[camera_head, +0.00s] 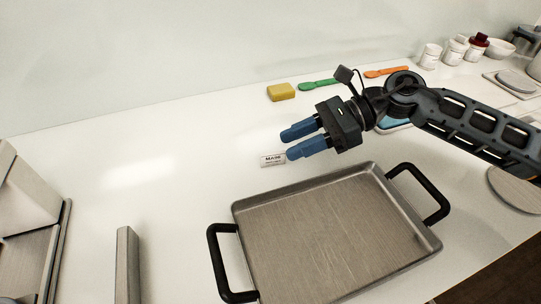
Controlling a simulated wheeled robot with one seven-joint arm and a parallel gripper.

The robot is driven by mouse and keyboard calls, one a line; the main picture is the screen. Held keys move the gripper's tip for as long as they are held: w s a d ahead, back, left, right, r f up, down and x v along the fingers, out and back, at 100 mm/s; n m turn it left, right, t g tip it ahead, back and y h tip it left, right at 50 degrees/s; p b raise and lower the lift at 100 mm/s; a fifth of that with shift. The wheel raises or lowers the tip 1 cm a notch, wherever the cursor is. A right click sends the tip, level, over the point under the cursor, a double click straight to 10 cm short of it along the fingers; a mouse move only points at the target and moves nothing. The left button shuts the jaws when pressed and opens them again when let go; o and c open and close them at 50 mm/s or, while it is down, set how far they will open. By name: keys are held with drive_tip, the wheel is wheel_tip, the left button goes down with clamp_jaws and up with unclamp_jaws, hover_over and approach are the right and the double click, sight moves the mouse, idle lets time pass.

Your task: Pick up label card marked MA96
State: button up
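A small white label card (273,160) with dark print lies on the white counter, behind the metal tray; its top line looks like MA96, though the print is small. My gripper (286,146) comes in from the right with its two blue fingers pointing left. The fingers are apart with nothing seen between them. The nearer fingertip is right beside the card's right end in the picture; I cannot tell whether it touches or hovers above it.
A metal tray (325,235) with black handles stands in front of the card. A yellow sponge (281,92), a green utensil (318,85) and an orange utensil (386,72) lie behind. White jars (431,56) stand back right. A metal bar (127,265) is front left. The counter left of the card is clear.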

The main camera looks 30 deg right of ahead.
sight(274, 153)
drive_tip(key=a, duration=0.2)
drive_tip(key=shift+w+a+f, duration=0.2)
drive_tip(key=shift+a+f, duration=0.1)
drive_tip(key=shift+w+a+f+p, duration=0.2)
drive_tip(key=shift+a+f+p, duration=0.1)
drive_tip(key=shift+a, duration=0.1)
drive_tip(key=shift+c, duration=0.4)
clamp_jaws()
